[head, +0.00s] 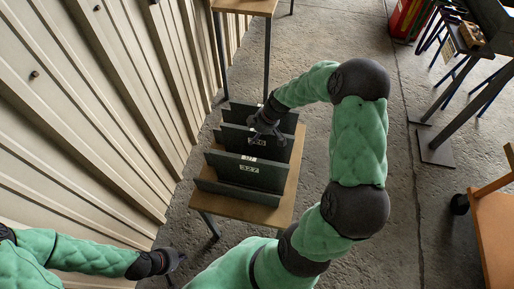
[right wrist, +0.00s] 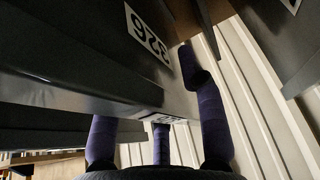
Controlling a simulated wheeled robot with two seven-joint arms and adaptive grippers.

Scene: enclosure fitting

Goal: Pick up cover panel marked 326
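Cover panel 326 (head: 276,149) is a dark grey plate standing upright among similar panels on a small wooden table. Its white label faces the front in the head view. In the right wrist view, panel 326 (right wrist: 85,68) shows large and close, with its label turned over. My right gripper (head: 264,125) is at the upper edge of this panel. My left gripper (head: 176,259) is low at the left, away from the panels.
Panel 327 (head: 240,180) stands in front of panel 326, and another dark panel (head: 240,111) stands behind. The wooden table (head: 285,207) has a narrow free rim. A corrugated wall (head: 90,110) runs close along the left. Open floor lies to the right.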

